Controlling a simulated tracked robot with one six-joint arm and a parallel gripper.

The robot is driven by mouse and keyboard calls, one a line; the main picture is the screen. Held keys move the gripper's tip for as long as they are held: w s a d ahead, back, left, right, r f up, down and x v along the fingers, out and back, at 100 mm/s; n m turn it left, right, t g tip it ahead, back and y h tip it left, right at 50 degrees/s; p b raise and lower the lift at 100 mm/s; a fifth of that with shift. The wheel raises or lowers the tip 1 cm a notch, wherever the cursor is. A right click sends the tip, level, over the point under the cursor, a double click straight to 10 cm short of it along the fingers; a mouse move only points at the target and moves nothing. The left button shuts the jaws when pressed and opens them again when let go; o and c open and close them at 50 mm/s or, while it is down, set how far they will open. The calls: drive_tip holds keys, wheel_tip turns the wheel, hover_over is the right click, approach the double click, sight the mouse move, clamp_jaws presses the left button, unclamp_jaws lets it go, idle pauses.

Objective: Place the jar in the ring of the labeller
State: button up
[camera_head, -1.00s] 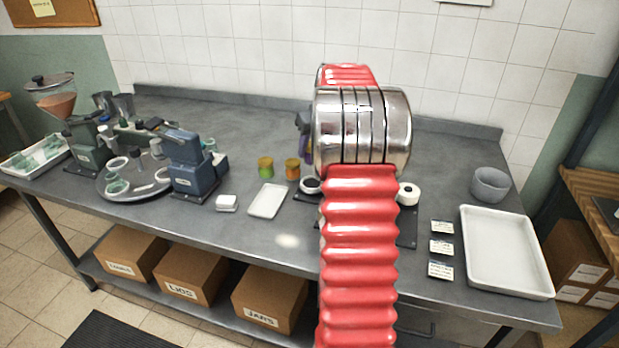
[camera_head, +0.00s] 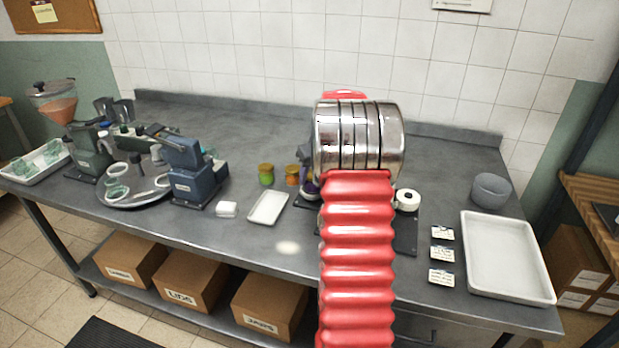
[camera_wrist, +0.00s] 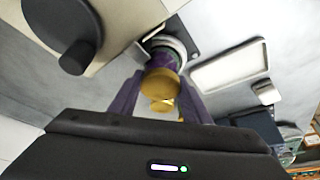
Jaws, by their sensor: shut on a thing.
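In the wrist view, my gripper (camera_wrist: 161,80) is shut on a jar (camera_wrist: 160,84) with a gold lid and purple contents, between its purple fingers. The jar's lower end is at the pale ring (camera_wrist: 174,46) of the labeller, overlapping it in view. I cannot tell whether it is inside the ring or just above it. In the head view, my red arm hides most of the labeller. Its white roll (camera_head: 407,200) shows to the right of the arm, and a bit of purple shows at the ring on the left.
Two jars, one green (camera_head: 266,174) and one orange (camera_head: 292,175), stand left of the labeller, close to my gripper. A small white tray (camera_head: 268,207) lies in front of them. Label cards, a grey bowl (camera_head: 491,191) and a large white tray (camera_head: 505,257) are on the right.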

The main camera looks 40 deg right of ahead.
drive_tip(key=shift+f, duration=0.15)
drive_tip(key=o, duration=1.2)
drive_tip(key=shift+f, duration=0.1)
drive_tip(key=v, duration=1.2)
drive_tip(key=shift+a, duration=0.1)
